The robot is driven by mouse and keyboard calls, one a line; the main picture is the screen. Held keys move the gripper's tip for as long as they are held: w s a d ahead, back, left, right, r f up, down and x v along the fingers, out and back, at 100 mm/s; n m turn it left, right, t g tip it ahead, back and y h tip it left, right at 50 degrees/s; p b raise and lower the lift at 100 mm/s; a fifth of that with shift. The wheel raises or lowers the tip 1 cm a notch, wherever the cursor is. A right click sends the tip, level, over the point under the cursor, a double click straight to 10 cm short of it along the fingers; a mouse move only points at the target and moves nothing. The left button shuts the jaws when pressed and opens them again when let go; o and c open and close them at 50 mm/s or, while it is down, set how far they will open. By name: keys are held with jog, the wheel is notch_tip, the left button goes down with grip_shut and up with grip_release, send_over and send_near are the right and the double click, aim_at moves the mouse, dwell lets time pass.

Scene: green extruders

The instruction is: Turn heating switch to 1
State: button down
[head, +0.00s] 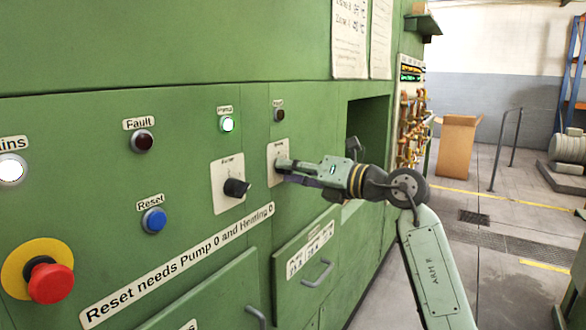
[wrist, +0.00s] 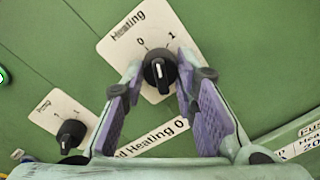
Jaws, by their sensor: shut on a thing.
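The Heating switch (wrist: 159,72) is a black rotary knob with a white line, on a pale plate marked 0 and 1 (wrist: 126,44) in the wrist view. The line runs nearly up and down in the picture; I cannot tell for sure which mark it points to. My gripper (wrist: 160,68) has its purple-padded fingers on either side of the knob, shut on it.
The Pump knob (head: 236,187) is just left of the Heating plate. The panel also has a blue Reset button (head: 154,220), a lit green lamp (head: 227,124) and a red emergency button (head: 51,283). A drawer handle (head: 318,273) sticks out below. Open floor lies right.

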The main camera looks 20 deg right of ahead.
jog(key=m+p, duration=0.1)
jog(key=m, duration=0.5)
jog(key=shift+r, duration=0.15)
jog(key=shift+m, duration=0.4)
jog(key=c, duration=1.3)
grip_release()
jog(key=shift+g, duration=0.3)
jog(key=v, duration=1.2)
